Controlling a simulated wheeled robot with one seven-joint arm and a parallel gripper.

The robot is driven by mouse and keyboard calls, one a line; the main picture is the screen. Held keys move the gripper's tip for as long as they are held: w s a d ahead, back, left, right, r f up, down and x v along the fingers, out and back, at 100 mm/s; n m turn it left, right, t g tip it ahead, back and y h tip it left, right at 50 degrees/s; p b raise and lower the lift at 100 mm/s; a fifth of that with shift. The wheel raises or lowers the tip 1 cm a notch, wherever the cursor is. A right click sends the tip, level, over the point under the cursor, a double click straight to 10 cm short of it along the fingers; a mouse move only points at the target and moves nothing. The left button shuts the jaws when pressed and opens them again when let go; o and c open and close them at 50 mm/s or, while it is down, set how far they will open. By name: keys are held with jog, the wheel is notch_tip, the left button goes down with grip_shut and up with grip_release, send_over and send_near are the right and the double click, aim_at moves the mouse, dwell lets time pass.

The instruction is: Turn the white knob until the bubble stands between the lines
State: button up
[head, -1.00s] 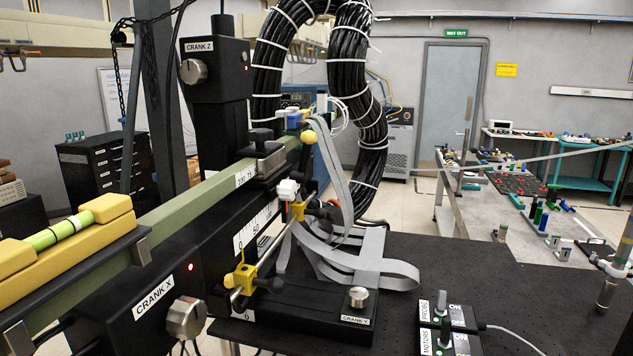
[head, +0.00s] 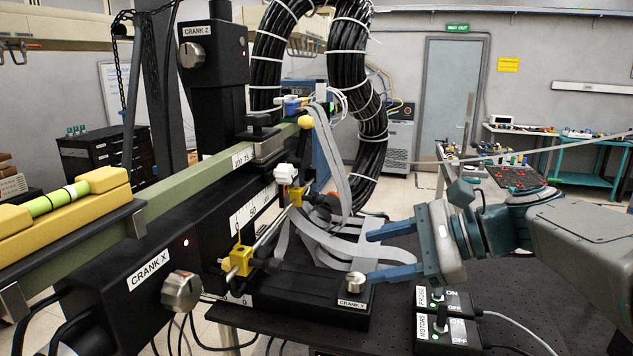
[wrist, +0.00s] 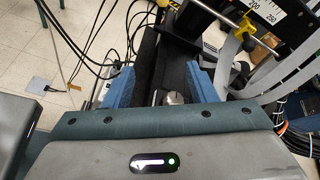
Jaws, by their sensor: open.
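The white knob (head: 285,173) sits on top of a yellow bracket beside the ruler scale, near the middle of the head view. A level with a yellow-green vial (head: 52,203) lies in a yellow holder on the green beam at far left. Lines show around the vial, but I cannot make out where its bubble stands. My gripper (head: 370,257) is open and empty, pointing left, below and to the right of the white knob and apart from it. Its blue fingers are near the silver CRANK Y knob (head: 354,282), which also shows between the fingers in the wrist view (wrist: 173,98).
Silver knobs CRANK X (head: 181,291) and CRANK Z (head: 192,55) stand at left. Two switch boxes (head: 440,322) sit on the black perforated table below my gripper.

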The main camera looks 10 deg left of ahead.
aim_at(291, 176)
jog(key=w+r+m+y, duration=0.3)
jog(key=w+r+y, duration=0.25)
jog(key=r, duration=0.35)
jog(key=shift+h, duration=0.35)
jog(key=a+p, duration=0.1)
jog(key=a, duration=0.3)
jog(key=a+p, duration=0.1)
jog(key=a, duration=0.4)
jog(key=w+a+p, duration=0.1)
jog(key=a, duration=0.4)
jog(key=shift+a+f, duration=0.15)
jog(key=shift+a, duration=0.1)
jog(key=c, duration=1)
